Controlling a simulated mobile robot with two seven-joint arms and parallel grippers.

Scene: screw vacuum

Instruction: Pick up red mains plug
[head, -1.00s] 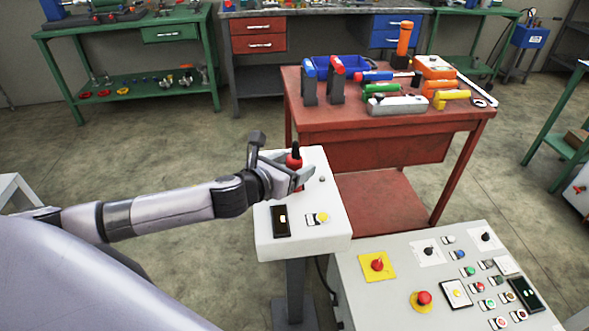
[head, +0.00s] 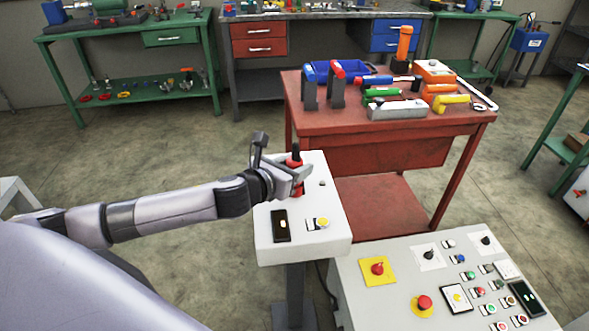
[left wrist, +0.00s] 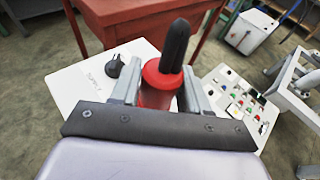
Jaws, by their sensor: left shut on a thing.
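The red mains plug (head: 296,160) with its black cable end pointing up is at the back left of the white pedestal panel (head: 310,240). My left gripper (head: 294,178) is shut on it, one finger on each side of the red body. In the left wrist view the plug (left wrist: 163,82) stands upright between my two fingers (left wrist: 158,92). Its lower end is hidden by the gripper, so I cannot tell whether it touches the panel. My right gripper is not in view.
The pedestal panel also bears a black switch (head: 281,226), a yellow button (head: 322,223) and a small knob. A larger grey control panel (head: 385,315) with several buttons stands at the lower right. A red table (head: 400,127) with tools is behind.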

